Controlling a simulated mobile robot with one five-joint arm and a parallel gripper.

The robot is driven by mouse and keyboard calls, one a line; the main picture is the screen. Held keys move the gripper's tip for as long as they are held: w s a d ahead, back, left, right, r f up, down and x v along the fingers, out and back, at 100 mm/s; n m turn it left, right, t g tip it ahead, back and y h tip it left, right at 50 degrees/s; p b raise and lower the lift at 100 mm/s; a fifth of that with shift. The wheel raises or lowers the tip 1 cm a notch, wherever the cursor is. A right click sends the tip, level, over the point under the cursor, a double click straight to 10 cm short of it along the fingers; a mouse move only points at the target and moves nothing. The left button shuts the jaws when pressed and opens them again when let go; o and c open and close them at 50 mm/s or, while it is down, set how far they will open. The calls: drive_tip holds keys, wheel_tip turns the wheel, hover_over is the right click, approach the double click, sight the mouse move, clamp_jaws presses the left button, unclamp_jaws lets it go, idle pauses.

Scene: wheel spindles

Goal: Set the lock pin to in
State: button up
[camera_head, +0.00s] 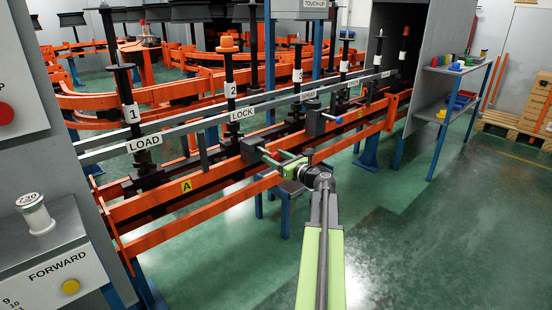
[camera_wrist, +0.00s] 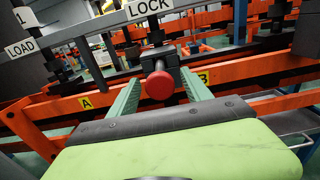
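The lock pin shows as a round red knob (camera_wrist: 160,86) in the wrist view. It stands in front of a dark block (camera_wrist: 159,62) under the LOCK sign (camera_wrist: 150,7). In the head view this block (camera_head: 252,150) is on the orange rail below the LOCK sign (camera_head: 242,114). My gripper (camera_head: 275,155) reaches toward the block from the right. In the wrist view my gripper (camera_wrist: 161,79) is open, one teal finger on each side of the knob, with gaps between. I cannot tell how far the pin sits in or out.
Orange rails (camera_head: 160,205) run across the station. A second dark block with a blue knob (camera_head: 339,120) stands farther right. The LOAD sign (camera_head: 144,143) and a grey FORWARD panel (camera_head: 60,270) are at the left. The green floor (camera_head: 440,220) to the right is clear.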

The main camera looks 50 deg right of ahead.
clamp_jaws()
idle(1.3)
